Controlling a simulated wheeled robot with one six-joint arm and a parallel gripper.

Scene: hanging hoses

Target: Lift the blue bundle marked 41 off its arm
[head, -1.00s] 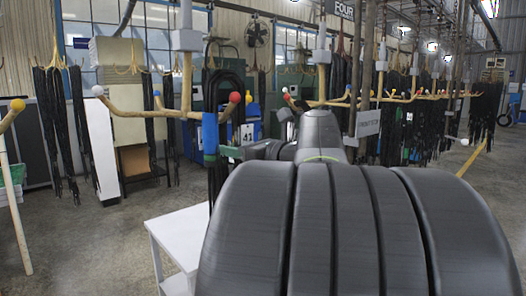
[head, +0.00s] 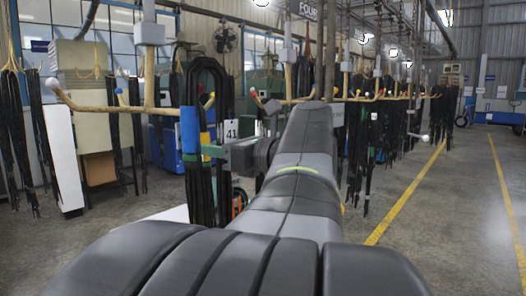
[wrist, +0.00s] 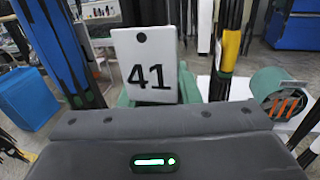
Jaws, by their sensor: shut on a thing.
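The blue bundle is a loop of black hoses with a blue band (head: 190,131), upright at the right end of a wooden arm (head: 110,108) by its red ball tip (head: 209,98). Its top loop rises above the arm; I cannot tell if it still touches. Its white tag 41 (head: 231,130) hangs to the right of the band and fills the middle of the wrist view (wrist: 150,68). My gripper (head: 213,151), with green jaws, is shut on the bundle just below the arm. In the wrist view the tag hides most of the jaws.
In the wrist view, a yellow-banded hose (wrist: 231,48) hangs close on the right, near a green roll (wrist: 278,82). A white table (head: 170,215) stands below the bundle. More hoses (head: 365,140) hang along the right. The floor at far right (head: 460,215) is clear.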

